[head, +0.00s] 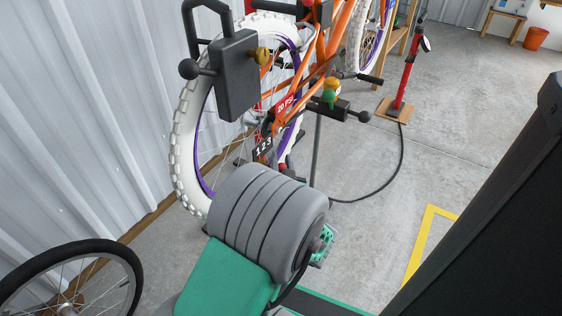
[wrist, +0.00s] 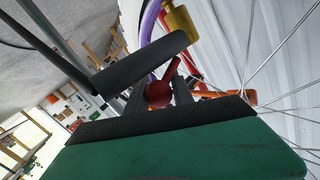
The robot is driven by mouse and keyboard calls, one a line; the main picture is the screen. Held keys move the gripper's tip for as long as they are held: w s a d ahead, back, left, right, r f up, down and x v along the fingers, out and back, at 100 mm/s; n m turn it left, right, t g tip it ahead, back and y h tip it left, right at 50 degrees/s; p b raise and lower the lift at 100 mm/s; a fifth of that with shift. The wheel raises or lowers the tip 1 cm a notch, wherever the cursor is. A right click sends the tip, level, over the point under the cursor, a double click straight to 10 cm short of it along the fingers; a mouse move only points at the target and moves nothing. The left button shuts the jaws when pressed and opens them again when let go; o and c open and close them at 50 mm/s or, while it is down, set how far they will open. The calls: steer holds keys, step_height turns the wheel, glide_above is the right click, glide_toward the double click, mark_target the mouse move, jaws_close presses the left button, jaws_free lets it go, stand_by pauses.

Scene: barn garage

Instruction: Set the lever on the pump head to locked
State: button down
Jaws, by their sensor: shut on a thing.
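In the wrist view a red part with a rounded end (wrist: 162,88), which looks like the pump head and its lever, sits between the dark fingers of my gripper (wrist: 158,98). My gripper is shut on it. Which part is pinched and how the lever is set, I cannot tell. In the head view a small red piece (head: 283,167) shows low by the white-tyred wheel (head: 187,130). My grey wrist hides most of the gripper there. The red floor pump (head: 407,78) stands upright at the upper right, on a wooden base, with its black hose (head: 401,160) curving along the floor.
An orange bike (head: 335,45) is held by a dark stand clamp (head: 235,75) close above my arm. A loose wheel (head: 75,280) is at lower left. The corrugated wall (head: 90,110) is left; open concrete floor lies right.

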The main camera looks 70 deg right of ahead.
steer(key=shift+w+a+f, duration=0.1)
steer(key=shift+a+f, duration=0.1)
steer(key=shift+f, duration=0.25)
steer(key=c, duration=1.3)
jaws_free()
steer(key=shift+o, duration=1.2)
steer(key=shift+d+r, duration=0.1)
steer(key=shift+r, duration=0.1)
steer(key=shift+d, duration=0.1)
steer(key=v, duration=0.8)
steer(key=shift+p, duration=0.45)
steer(key=shift+d, duration=0.1)
